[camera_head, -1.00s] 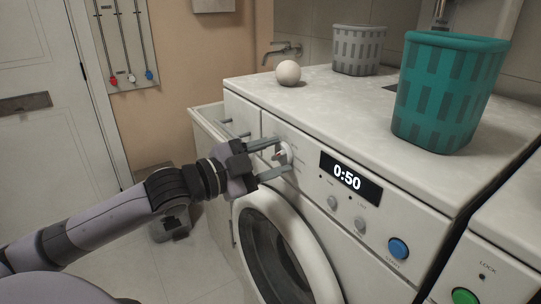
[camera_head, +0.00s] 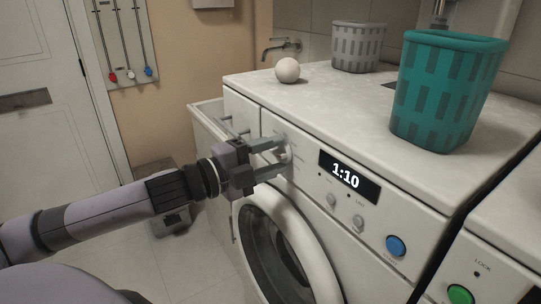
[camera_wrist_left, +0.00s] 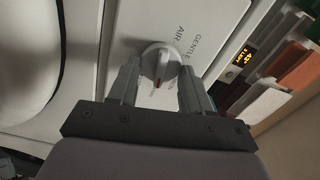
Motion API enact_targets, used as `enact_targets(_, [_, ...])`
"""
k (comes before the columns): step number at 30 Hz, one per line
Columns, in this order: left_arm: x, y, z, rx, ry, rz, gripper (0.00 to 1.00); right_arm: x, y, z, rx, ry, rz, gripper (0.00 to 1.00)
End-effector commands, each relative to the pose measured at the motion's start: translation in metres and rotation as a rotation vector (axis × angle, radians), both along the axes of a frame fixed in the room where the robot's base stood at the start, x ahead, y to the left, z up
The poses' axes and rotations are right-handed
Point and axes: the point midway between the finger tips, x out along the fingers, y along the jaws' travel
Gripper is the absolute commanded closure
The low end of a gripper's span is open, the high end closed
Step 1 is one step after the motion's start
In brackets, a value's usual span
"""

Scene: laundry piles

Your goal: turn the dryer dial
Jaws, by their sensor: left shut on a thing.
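The dryer dial (camera_head: 288,154) is a round light knob on the front panel, left of the display. My left gripper (camera_head: 278,158) is shut on it, with one finger on each side. In the left wrist view the dial (camera_wrist_left: 160,62) shows a raised grip bar and a small red mark, with the words GENTLE and AIR printed near it. The dryer's black display (camera_head: 349,176) reads 1:10. My right gripper is not in view.
A white ball (camera_head: 288,70), a grey basket (camera_head: 358,46) and a teal basket (camera_head: 447,92) stand on the dryer top. Below the panel is the round door (camera_head: 314,254).

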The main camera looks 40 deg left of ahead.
Motion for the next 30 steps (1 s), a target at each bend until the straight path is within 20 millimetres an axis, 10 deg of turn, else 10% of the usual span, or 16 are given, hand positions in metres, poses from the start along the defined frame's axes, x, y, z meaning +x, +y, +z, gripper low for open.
enact_targets(11, [-0.0001, -0.0003, -0.0001, 0.004, -0.002, -0.001, 0.82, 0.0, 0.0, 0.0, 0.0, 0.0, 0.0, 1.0])
enact_targets(12, [-0.0001, -0.0003, -0.0001, 0.004, -0.002, -0.001, 0.48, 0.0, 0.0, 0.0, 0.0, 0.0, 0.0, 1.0])
enact_targets(14, [-0.0001, -0.0003, -0.0001, 0.004, -0.002, -0.001, 0.28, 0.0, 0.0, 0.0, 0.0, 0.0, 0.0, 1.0])
enact_targets(30, [-0.0074, 0.0033, -0.0017, 0.002, 0.0, 0.001, 0.28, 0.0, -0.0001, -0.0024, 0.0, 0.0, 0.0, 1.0])
